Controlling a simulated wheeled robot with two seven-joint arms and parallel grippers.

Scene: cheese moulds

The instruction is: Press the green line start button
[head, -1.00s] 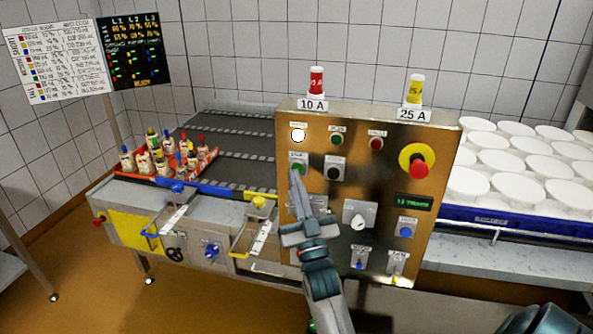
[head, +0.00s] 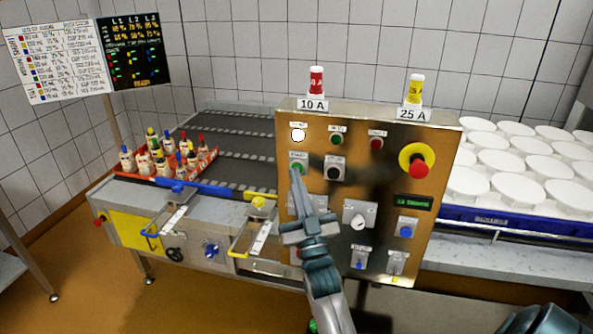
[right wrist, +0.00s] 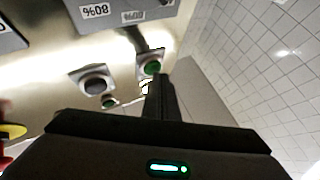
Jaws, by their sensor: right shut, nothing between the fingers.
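The green start button (head: 298,167) sits on the left of the steel control panel, below a lit white lamp (head: 298,135). In the right wrist view the green button (right wrist: 152,68) shows just beyond the fingertips. My right gripper (head: 295,174) is shut and empty, with its tips at the lower edge of the button in the head view. The fingers (right wrist: 160,85) also show in the right wrist view. I cannot tell whether they touch the button. My left gripper is not in view.
A black button (head: 334,172) is close to the right of the green one. A red mushroom button on yellow (head: 418,166) is further right. Knobs and switches lie lower on the panel. A conveyor (head: 235,140) stands left, white moulds (head: 480,160) right.

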